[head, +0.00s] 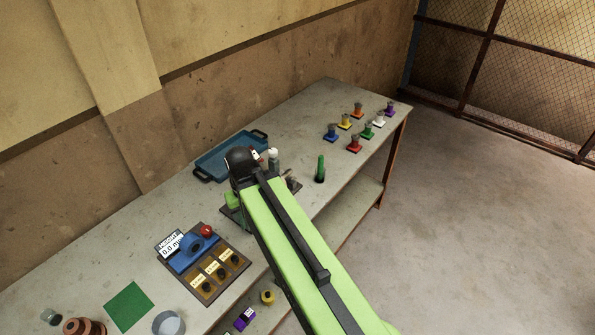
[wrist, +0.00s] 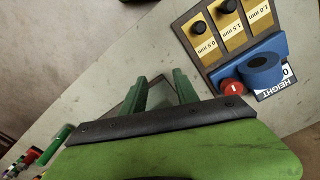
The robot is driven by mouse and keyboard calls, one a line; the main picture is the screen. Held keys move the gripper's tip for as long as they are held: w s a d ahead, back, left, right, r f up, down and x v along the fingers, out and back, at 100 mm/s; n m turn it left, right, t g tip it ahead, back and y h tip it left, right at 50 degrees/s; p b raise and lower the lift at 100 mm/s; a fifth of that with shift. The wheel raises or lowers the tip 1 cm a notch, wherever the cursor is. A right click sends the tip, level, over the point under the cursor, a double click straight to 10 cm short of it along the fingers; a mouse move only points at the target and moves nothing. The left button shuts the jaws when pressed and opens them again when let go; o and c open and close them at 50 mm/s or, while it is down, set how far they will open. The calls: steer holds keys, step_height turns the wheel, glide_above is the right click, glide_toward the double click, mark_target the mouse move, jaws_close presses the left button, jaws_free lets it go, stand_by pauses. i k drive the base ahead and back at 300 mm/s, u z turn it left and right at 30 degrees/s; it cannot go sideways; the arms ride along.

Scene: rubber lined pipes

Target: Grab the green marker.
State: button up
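The green marker (head: 320,169) stands upright on the table to the right of my arm in the head view. A long green shape in the lower left of the wrist view (wrist: 58,142) looks like the same marker, beyond the edge of my gripper housing. My gripper (wrist: 160,76) points down over the table, its two dark green fingers apart with nothing between them. The marker is well to the side of the fingers, not touching them. In the head view my arm mostly hides the gripper.
A blue tray (head: 231,155) lies by the wall. A white-capped bottle (head: 273,159) stands between my arm and the marker. Several coloured pegs (head: 354,144) stand at the far right end. A height-gauge panel (head: 203,264) lies at front left. Table around the marker is clear.

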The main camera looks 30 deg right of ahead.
mark_target(321, 162)
steer(key=z, duration=5.35)
steer(key=i, duration=0.15)
steer(key=z, duration=3.45)
steer(key=k, duration=2.3)
steer(key=z, duration=0.75)
steer(key=i, duration=1.05)
steer(key=u, duration=0.05)
